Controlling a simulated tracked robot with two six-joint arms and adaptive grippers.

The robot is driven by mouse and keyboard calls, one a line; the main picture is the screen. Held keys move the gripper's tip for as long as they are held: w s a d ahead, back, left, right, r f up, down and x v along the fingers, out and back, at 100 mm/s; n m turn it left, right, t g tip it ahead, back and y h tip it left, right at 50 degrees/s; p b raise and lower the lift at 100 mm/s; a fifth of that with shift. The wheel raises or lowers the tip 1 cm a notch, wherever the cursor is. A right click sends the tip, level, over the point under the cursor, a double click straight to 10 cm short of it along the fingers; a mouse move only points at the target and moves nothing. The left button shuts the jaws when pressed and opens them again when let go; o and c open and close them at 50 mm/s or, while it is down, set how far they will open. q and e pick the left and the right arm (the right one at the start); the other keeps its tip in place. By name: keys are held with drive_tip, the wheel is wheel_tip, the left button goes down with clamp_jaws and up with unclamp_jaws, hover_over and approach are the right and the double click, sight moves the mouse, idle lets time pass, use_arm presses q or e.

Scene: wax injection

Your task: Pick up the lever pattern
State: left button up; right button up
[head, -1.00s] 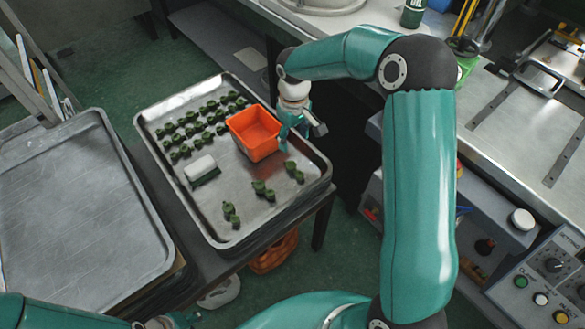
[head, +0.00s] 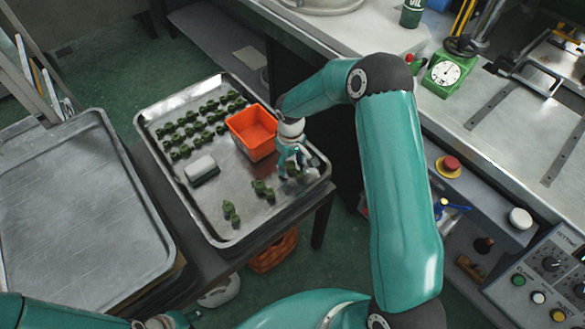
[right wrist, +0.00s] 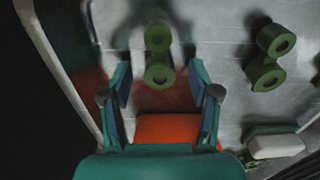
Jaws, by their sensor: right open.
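The lever patterns are small dark green pieces with rounded, ringed ends. One lever pattern (right wrist: 158,40) lies straight ahead of my right gripper (right wrist: 160,80), its near end showing between the two fingertips. The fingers are apart and do not visibly touch it. In the head view my right gripper (head: 291,166) is low over the tray's right part and partly hides this pattern. A second pattern (right wrist: 268,58) lies to the right in the wrist view; more patterns (head: 263,190) stand toward the tray's front. My left gripper (head: 165,321) barely shows at the bottom edge; its jaws are unclear.
The metal tray (head: 235,240) has a raised rim. An orange bin (head: 252,130) stands close beside my right gripper. A white block (head: 201,167) and rows of patterns (head: 190,130) lie farther left. An empty tray (head: 75,200) is at left, a workbench (head: 500,130) at right.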

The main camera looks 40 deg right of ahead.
drive_tip(key=shift+c, duration=0.2)
drive_tip(key=c, duration=1)
drive_tip(key=shift+r, duration=0.2)
